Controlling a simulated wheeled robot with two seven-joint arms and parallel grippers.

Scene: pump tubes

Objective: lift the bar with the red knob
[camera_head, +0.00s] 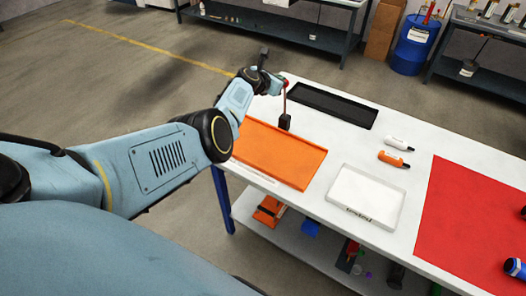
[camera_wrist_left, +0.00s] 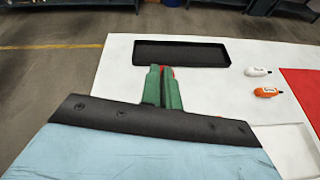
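The red knob (camera_head: 286,83) tops a thin dark bar (camera_head: 285,101), which stands close to upright on a small black base (camera_head: 285,122) at the far left of the white table. My left gripper (camera_head: 280,87) is at the knob. In the left wrist view its green fingers (camera_wrist_left: 163,88) are close together, with a bit of the red knob (camera_wrist_left: 168,69) showing at their tips. The fingers look shut on the knob and hide most of it. The bar and base are hidden behind the fingers there. My right gripper is not in view.
An orange tray (camera_head: 306,178) lies before the base and a black tray (camera_head: 365,120) behind it. A white tray (camera_head: 396,218), a white bottle (camera_head: 399,144), an orange bottle (camera_head: 393,159) and a red mat (camera_head: 455,240) lie to the right.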

